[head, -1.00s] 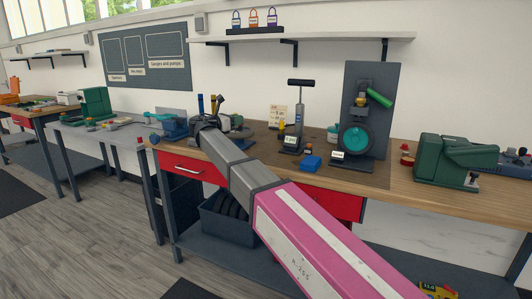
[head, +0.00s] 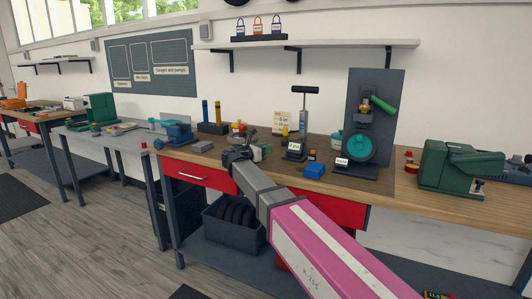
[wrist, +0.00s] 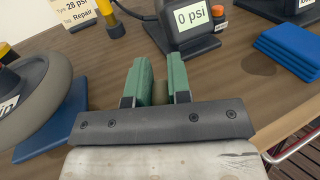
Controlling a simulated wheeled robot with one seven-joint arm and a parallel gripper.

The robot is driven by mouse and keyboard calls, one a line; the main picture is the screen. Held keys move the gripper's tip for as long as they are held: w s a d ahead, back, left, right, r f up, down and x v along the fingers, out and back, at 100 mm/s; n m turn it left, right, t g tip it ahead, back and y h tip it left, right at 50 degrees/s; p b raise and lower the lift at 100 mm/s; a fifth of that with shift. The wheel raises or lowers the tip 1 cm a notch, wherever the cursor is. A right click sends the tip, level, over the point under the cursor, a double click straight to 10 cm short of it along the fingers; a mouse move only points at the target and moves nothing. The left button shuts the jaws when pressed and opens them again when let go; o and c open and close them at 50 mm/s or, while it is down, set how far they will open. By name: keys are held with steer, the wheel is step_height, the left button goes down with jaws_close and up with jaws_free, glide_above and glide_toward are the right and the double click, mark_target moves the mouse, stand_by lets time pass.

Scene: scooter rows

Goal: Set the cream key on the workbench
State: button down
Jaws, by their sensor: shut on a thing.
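My gripper (head: 238,153) hangs low over the front part of the wooden workbench (head: 402,190) in the head view. In the wrist view my gripper (wrist: 163,72) has its two green fingers close together, with a small tan piece (wrist: 160,92) between them. This looks like the cream key, mostly hidden by the fingers; its shape cannot be made out. The fingertips point at the bare wood of the workbench (wrist: 225,75). Whether the held piece touches the wood cannot be told.
A pump with a 0 psi display (head: 294,151) stands beyond my gripper. A folded blue cloth (head: 314,170) lies to its right. A wheel (wrist: 35,95) over a blue pad is close on the left in the wrist view. A green machine (head: 460,172) stands farther right.

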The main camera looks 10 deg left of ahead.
steer(key=shift+f, duration=0.6)
steer(key=c, duration=1.1)
jaws_free()
steer(key=shift+f, duration=0.1)
steer(key=shift+o, duration=0.2)
steer(key=shift+s, duration=0.1)
steer(key=v, duration=1.2)
